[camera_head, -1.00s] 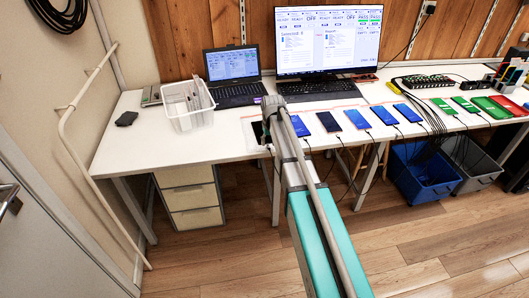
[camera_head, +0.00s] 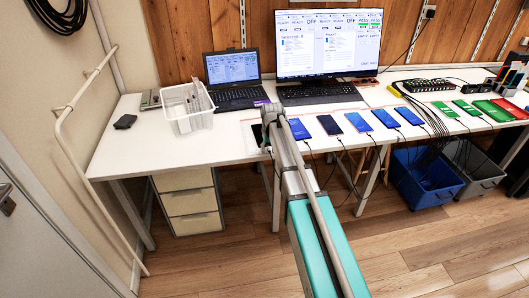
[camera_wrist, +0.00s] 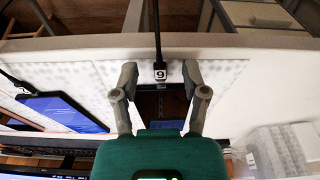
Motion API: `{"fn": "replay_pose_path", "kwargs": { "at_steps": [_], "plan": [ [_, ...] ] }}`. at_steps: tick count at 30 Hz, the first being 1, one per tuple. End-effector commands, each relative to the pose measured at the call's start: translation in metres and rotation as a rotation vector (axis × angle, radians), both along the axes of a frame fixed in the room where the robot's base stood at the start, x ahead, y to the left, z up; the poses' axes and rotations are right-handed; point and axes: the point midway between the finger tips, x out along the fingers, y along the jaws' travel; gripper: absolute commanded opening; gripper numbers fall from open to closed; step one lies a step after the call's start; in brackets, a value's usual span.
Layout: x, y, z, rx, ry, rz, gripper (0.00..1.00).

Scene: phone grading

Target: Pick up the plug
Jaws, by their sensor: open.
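In the wrist view, the plug (camera_wrist: 160,75) is a small dark piece with a white numbered label, at the end of a black cable (camera_wrist: 157,30). It lies at the edge of a dark-screened phone (camera_wrist: 160,103). My gripper (camera_wrist: 160,69) is open, with one finger on each side of the plug and a visible gap at both sides. In the head view, the dark phone (camera_head: 257,135) shows partly behind my arm. My fingers and the plug cannot be made out there.
A blue-screened phone (camera_head: 299,129) lies beside the dark one, with several more cabled phones to the right. A white basket (camera_head: 187,118), a laptop (camera_head: 232,80) and a monitor (camera_head: 329,45) stand behind. The table's (camera_head: 140,155) left front is clear.

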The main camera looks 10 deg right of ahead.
Motion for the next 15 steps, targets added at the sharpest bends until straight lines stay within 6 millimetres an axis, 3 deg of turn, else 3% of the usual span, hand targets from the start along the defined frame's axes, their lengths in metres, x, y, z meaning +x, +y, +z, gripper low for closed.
{"fn": "replay_pose_path", "kwargs": {
  "at_steps": [15],
  "plan": [
    [0.0000,-0.0004,-0.0032,0.000,0.000,0.000,0.58]
  ]
}}
